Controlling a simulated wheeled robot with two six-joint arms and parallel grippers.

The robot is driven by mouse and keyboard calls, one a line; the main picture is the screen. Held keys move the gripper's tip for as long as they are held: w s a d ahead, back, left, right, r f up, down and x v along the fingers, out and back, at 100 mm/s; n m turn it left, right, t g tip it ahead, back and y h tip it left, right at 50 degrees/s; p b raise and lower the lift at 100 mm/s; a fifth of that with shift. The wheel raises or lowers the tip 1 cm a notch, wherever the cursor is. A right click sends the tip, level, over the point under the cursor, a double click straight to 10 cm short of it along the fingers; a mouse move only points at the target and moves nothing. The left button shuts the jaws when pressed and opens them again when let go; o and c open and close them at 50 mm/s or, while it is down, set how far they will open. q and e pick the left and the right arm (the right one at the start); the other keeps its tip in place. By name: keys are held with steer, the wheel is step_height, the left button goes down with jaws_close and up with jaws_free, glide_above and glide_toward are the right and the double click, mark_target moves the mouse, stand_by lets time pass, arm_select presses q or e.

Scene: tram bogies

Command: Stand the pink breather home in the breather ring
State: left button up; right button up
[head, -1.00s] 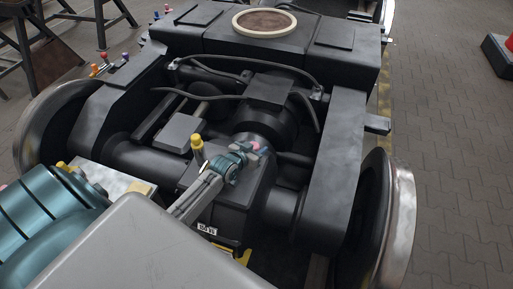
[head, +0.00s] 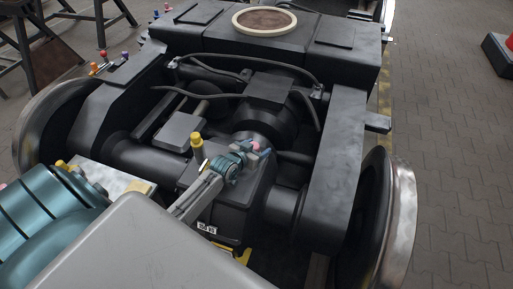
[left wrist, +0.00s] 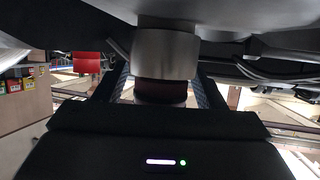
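In the head view my left gripper (head: 260,148) reaches over the dark gearbox housing in the middle of the bogie. The fingers look closed about this piece. I cannot pick out the breather ring, or tell whether the breather touches it. My right gripper is not in view.
A yellow capped fitting (head: 197,146) stands upright on the housing, left of my gripper. Dark hoses (head: 200,95) arch behind it. The frame beam (head: 337,165) and a wheel (head: 398,225) stand to the right. Several coloured fittings (head: 104,62) sit at the far left.

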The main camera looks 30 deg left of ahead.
arm_select(q)
step_height(320, 180, up, 9)
steer(key=p, duration=0.6)
steer(key=shift+f, duration=0.2)
steer(key=shift+s+d, duration=0.1)
